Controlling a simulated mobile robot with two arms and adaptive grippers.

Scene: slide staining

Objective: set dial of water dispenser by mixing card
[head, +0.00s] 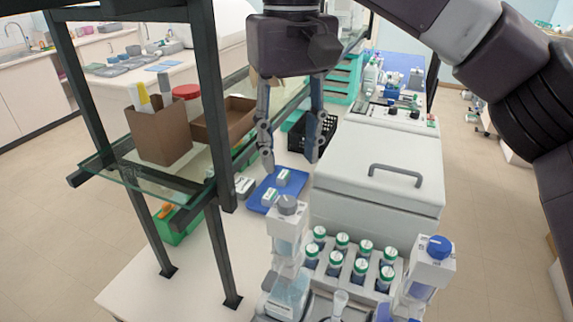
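Two bottle-top dispensers stand at the front of the bench: one with a grey dial (287,204) on a pale body, and one with a blue dial (439,246) further right. I cannot tell from labels which is the water dispenser, nor read any dial setting. I cannot make out a mixing card. My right gripper (290,160) hangs from above, fingers apart and empty, over the bench behind the grey-dial dispenser. It appears above a blue tray (263,190) holding small pale blocks. My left gripper is not in view.
A rack of green-capped bottles (342,240) stands between the dispensers. A white lidded box (378,165) with a grey handle stands right of my gripper. A dark-framed glass shelf (130,178) holding brown boxes stands left. A black crate (300,130) is behind.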

